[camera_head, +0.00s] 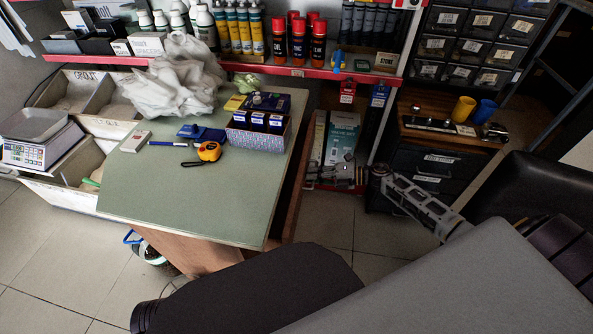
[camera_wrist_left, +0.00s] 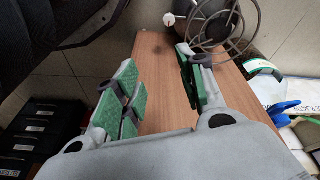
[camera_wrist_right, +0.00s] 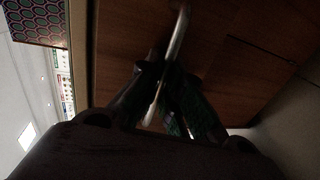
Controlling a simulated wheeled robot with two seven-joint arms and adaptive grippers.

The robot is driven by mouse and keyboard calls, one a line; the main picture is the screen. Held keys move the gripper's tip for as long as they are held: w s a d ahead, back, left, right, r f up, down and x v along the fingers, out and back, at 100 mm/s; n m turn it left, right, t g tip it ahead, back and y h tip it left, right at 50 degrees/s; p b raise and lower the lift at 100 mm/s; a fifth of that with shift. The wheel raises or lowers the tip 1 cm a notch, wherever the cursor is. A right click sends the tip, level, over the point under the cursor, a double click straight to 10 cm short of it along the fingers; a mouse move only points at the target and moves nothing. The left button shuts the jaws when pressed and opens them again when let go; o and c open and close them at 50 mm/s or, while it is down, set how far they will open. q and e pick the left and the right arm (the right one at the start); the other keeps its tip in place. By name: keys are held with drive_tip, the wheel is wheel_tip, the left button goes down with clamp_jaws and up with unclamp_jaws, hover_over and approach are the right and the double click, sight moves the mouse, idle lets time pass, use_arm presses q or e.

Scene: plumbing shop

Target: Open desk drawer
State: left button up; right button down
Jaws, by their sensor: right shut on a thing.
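The desk (camera_head: 175,195) has a pale green top and wooden sides. In the right wrist view a brown wooden front (camera_wrist_right: 220,28) with a dark seam fills most of the picture. A pale metal bar handle (camera_wrist_right: 180,35) stands out from it. My right gripper (camera_wrist_right: 155,100) is shut on this handle; the fingers are dark and partly in shadow. In the head view the right gripper (camera_head: 384,176) shows to the right of the desk. My left gripper (camera_wrist_left: 160,78) is open and empty over a wooden surface (camera_wrist_left: 158,65). I cannot make it out in the head view.
The desk top holds an orange tape measure (camera_head: 209,151), a patterned box (camera_head: 258,134) and a white crumpled sack (camera_head: 178,80). A dark cabinet (camera_head: 400,155) with labelled drawers stands at the right. A bucket (camera_head: 152,255) stands by the desk's lower left. Tiled floor shows in front.

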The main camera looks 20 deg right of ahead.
use_arm(q)
drive_tip(key=shift+g+y, duration=0.3)
drive_tip(key=shift+g, duration=0.2)
drive_tip(key=f, duration=0.1)
drive_tip(key=s+f+p, duration=0.1)
drive_tip(key=f, duration=0.1)
drive_tip(key=a+f+p, duration=0.1)
drive_tip(key=shift+s+f, duration=0.2)
drive_tip(key=shift+s, duration=0.05)
use_arm(e)
drive_tip(key=f+v, duration=0.2)
drive_tip(key=v, duration=1.2)
drive_tip(key=shift+s+d+f, duration=0.2)
drive_tip(key=shift+d+f, duration=0.1)
drive_tip(key=shift+f, duration=0.15)
use_arm(q)
drive_tip(key=shift+d+r, duration=0.1)
use_arm(e)
drive_tip(key=c, duration=1.9)
unclamp_jaws()
use_arm(q)
drive_tip(key=shift+w+r, duration=0.1)
drive_tip(key=shift+w, duration=0.05)
use_arm(e)
drive_tip(key=shift+o, duration=0.2)
drive_tip(key=v, duration=1.2)
